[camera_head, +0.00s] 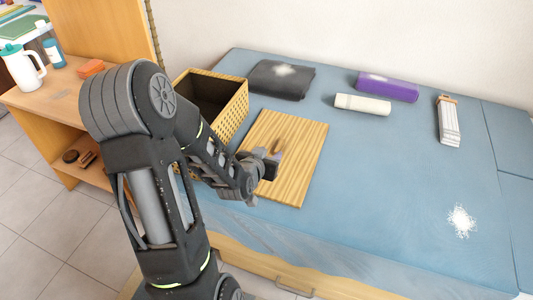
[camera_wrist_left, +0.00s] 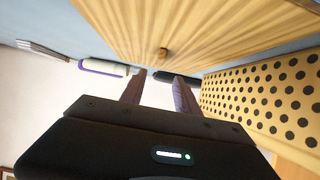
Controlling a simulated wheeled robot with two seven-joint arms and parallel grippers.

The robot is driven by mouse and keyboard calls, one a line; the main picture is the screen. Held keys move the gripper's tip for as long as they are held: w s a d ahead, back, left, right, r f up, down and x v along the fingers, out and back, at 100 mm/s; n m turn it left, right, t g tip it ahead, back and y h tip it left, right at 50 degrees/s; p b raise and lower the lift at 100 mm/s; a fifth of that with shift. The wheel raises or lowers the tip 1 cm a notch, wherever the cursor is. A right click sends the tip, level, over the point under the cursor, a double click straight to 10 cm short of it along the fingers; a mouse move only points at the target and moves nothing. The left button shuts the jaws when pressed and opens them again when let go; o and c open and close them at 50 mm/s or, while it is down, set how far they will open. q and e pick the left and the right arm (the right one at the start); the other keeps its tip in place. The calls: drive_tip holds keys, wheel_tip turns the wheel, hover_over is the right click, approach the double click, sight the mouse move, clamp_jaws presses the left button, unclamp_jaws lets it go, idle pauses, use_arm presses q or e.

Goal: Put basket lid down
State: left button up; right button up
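The wooden basket lid (camera_head: 305,150) lies flat on the blue surface, just right of the open woven basket (camera_head: 236,112). In the left wrist view the lid (camera_wrist_left: 230,25) fills the top, and its small round knob (camera_wrist_left: 163,52) shows beyond the gap between my fingers. My left gripper (camera_head: 273,163) is low over the middle of the lid, close to the knob. Its two fingers (camera_wrist_left: 158,88) are apart with nothing between them. The basket's perforated side (camera_wrist_left: 265,95) is at the right of that view. The basket's inside is dark. My right gripper is out of view.
A dark folded cloth (camera_head: 281,80), a cream roll (camera_head: 362,104), a purple roll (camera_head: 388,87) and a bundle of white sticks (camera_head: 448,122) lie farther back. A wooden shelf (camera_head: 60,95) with a white jug (camera_head: 22,68) stands left. The right of the blue surface is mostly clear.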

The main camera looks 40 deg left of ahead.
use_arm(q)
drive_tip(key=shift+v, duration=1.1)
